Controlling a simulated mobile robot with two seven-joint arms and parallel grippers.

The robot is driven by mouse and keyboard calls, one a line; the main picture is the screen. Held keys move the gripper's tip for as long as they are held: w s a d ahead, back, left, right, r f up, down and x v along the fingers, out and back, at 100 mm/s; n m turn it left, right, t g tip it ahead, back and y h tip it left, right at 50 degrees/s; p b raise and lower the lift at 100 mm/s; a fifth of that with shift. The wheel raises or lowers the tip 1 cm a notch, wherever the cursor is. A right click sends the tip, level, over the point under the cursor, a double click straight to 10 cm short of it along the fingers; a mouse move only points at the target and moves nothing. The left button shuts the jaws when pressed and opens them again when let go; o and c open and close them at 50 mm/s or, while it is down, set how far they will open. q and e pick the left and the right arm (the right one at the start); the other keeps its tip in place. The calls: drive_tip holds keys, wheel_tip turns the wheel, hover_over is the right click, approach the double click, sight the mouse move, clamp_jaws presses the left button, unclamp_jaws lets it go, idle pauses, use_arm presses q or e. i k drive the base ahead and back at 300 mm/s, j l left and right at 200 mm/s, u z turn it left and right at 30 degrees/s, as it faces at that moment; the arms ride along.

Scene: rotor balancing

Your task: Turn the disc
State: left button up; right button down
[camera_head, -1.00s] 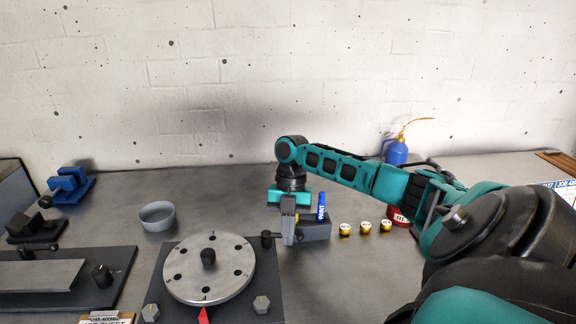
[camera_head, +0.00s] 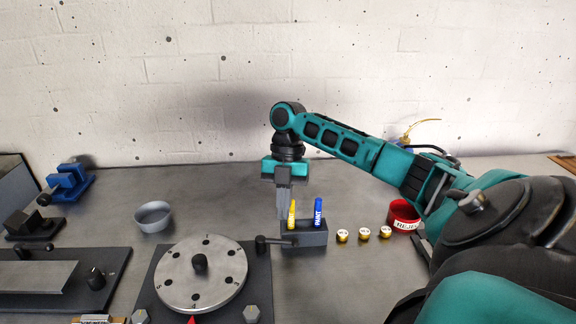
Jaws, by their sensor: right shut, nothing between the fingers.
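The disc (camera_head: 222,268) is a round light-grey metal plate with several dark holes around a black central knob (camera_head: 200,263). It lies flat on a dark base plate (camera_head: 258,287) at the front. A red pointer (camera_head: 192,319) shows at its front edge, cut off by the frame. My right gripper (camera_head: 283,217) points down behind and to the right of the disc, apart from it. It is shut and empty, beside the yellow marker. My left gripper is not in view.
A grey block (camera_head: 306,236) holds a yellow marker (camera_head: 292,213) and a blue paint marker (camera_head: 318,212). Three brass weights (camera_head: 364,234) stand to its right, near a red reject bin (camera_head: 404,213). A grey bowl (camera_head: 154,217) stands at the left. A black lever (camera_head: 273,241) sits by the base's back corner.

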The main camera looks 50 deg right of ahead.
sight(200, 275)
drive_tip(key=k+j, duration=0.35)
drive_tip(key=j, duration=0.15)
drive_tip(key=k+j, duration=0.35)
drive_tip(key=j, duration=0.15)
